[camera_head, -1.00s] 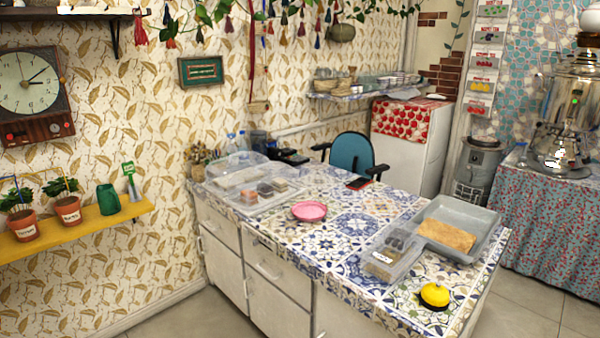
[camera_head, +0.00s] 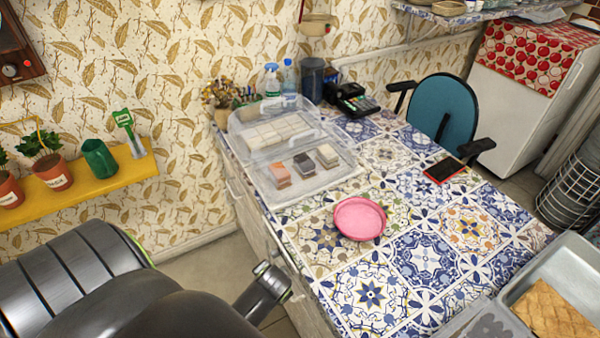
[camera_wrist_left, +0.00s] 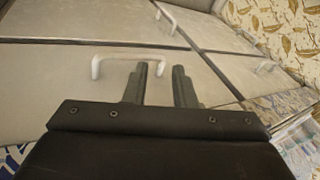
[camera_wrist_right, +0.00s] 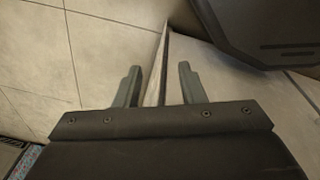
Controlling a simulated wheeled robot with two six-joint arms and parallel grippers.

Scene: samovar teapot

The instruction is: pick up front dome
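A clear plastic dome (camera_head: 277,118) stands over white pieces on a tray (camera_head: 318,188) at the far left of the tiled table. Several small stacked pieces (camera_head: 304,166) sit in front of it; I cannot tell whether clear plastic covers them too. My left arm comes in from the lower left, short of the table, apart from the dome. In the left wrist view my left gripper (camera_wrist_left: 159,72) is open and empty before the cabinet fronts. In the right wrist view my right gripper (camera_wrist_right: 157,74) is open and empty above the floor beside a cabinet edge.
A pink plate (camera_head: 360,218) lies on the table (camera_head: 372,290), with a phone (camera_head: 445,170) further right. A grey tray (camera_head: 570,265) is at right. A yellow shelf (camera_head: 80,185) with pots is at left.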

